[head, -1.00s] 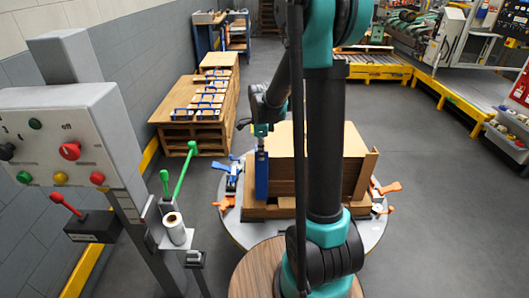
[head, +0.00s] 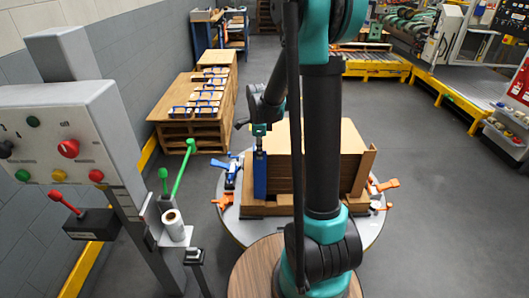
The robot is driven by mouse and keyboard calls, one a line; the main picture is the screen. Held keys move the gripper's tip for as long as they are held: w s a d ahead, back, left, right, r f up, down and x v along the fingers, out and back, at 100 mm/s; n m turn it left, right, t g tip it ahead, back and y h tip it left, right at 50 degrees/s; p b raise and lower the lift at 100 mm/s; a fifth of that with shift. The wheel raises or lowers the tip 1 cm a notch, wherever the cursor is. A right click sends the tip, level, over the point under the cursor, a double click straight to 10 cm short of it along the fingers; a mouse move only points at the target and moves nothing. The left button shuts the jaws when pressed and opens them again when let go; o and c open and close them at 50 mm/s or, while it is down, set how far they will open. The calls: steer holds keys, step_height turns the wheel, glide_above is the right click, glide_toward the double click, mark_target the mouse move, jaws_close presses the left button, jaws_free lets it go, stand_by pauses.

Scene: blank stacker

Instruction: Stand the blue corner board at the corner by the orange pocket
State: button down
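The blue corner board (head: 260,176) stands upright at the near left corner of a stack of brown blanks (head: 320,150). My gripper (head: 260,149) points down at the board's top end. Its fingers are too small to tell whether they are shut on the board. An orange pocket (head: 224,201) sits on the round grey table's rim, to the left and front of the board. More orange pieces (head: 385,187) sit at the right rim. My arm hides part of the stack's near side.
A blue holder (head: 232,172) stands left of the stack on the round table (head: 245,228). A control post (head: 65,130) with green levers (head: 184,170) is at the left. A pallet bench (head: 200,105) stands behind it. The floor on the right is clear.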

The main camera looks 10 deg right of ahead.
steer(key=shift+f, duration=0.1)
steer(key=c, duration=1.6)
jaws_free()
steer(key=shift+c, duration=0.2)
steer(key=shift+s+d+r, duration=0.1)
steer(key=shift+d+r, duration=0.2)
steer(key=shift+r, duration=1.05)
steer(key=shift+w+d+r, duration=0.1)
steer(key=shift+d+r, duration=0.25)
steer(key=shift+r, duration=1)
steer(key=shift+s+d+r, duration=0.1)
steer(key=shift+d+r, duration=0.2)
steer(key=shift+r, duration=1.05)
